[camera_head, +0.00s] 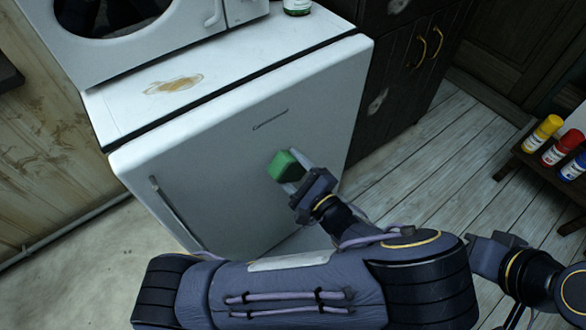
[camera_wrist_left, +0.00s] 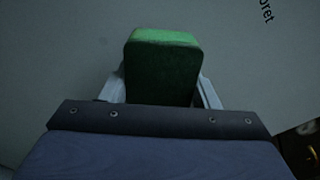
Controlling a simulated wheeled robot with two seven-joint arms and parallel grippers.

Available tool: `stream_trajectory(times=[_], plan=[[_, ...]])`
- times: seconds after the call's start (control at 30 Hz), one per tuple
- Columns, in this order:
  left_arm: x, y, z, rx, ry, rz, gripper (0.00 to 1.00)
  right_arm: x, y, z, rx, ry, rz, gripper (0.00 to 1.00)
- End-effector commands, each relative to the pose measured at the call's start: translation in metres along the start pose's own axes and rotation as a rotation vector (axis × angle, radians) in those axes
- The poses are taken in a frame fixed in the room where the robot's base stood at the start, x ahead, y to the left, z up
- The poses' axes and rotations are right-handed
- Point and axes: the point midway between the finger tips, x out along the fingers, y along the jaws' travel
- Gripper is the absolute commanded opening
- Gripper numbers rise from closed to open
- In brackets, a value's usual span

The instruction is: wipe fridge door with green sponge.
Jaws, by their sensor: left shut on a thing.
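The white fridge door (camera_head: 225,155) faces me in the head view, with a handle (camera_head: 176,213) at its left and small lettering near the top. My left gripper (camera_head: 292,171) is shut on the green sponge (camera_head: 283,166) in front of the right half of the door. In the left wrist view the sponge (camera_wrist_left: 162,68) sits between both fingers, with the pale door surface (camera_wrist_left: 60,60) behind it. The sponge is at or very close to the door; I cannot tell whether it touches. My right gripper (camera_head: 497,246) is partly in view at the lower right, its fingers unclear.
A brown stain (camera_head: 174,84) marks the fridge top, where a white appliance (camera_head: 150,35) and a green-labelled jar (camera_head: 297,6) stand. A dark cabinet (camera_head: 405,85) is right of the fridge. A low shelf (camera_head: 540,165) with several coloured bottles stands far right. The floor (camera_head: 430,170) between is clear.

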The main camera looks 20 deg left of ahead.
Motion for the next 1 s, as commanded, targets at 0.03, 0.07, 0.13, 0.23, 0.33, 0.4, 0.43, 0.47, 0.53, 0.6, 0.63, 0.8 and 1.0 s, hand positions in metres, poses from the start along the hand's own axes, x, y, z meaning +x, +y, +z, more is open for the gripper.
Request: stream_trajectory(times=[0.03,0.07,0.13,0.23,0.33,0.4,0.43,0.47,0.53,0.6,0.63,0.8,1.0], plan=[[0.0,0.0,0.0,0.0,0.0,0.0,0.43,0.0,0.0,0.0,0.0,0.0,0.0,0.36],[0.0,0.0,0.0,0.0,0.0,0.0,0.43,0.0,0.0,0.0,0.0,0.0,0.0,0.36],[0.0,0.0,0.0,0.0,0.0,0.0,0.43,0.0,0.0,0.0,0.0,0.0,0.0,0.36],[0.0,0.0,0.0,0.0,0.0,0.0,0.43,0.0,0.0,0.0,0.0,0.0,0.0,0.36],[0.0,0.0,0.0,0.0,0.0,0.0,0.43,0.0,0.0,0.0,0.0,0.0,0.0,0.36],[0.001,0.0,0.0,0.0,0.0,0.0,0.43,0.0,0.0,0.0,0.0,0.0,0.0,0.36],[0.002,0.0,0.0,0.0,0.0,0.0,0.43,0.0,0.0,0.0,0.0,0.0,0.0,0.36],[0.002,0.0,0.0,0.0,0.0,0.0,0.43,0.0,0.0,0.0,0.0,0.0,0.0,0.36],[0.004,0.0,0.0,0.0,0.0,0.0,0.43,0.0,0.0,0.0,0.0,0.0,0.0,0.36],[0.005,0.0,0.0,0.0,0.0,0.0,0.43,0.0,0.0,0.0,0.0,0.0,0.0,0.36],[0.006,0.0,0.0,0.0,0.0,0.0,0.43,0.0,0.0,0.0,0.0,0.0,0.0,0.36],[0.009,0.0,0.0,0.0,-0.001,0.0,0.43,0.001,0.0,0.0,0.0,0.0,0.0,0.36],[0.013,0.0,0.0,0.0,-0.001,0.0,0.43,0.001,0.0,0.0,0.0,0.0,0.0,0.36]])
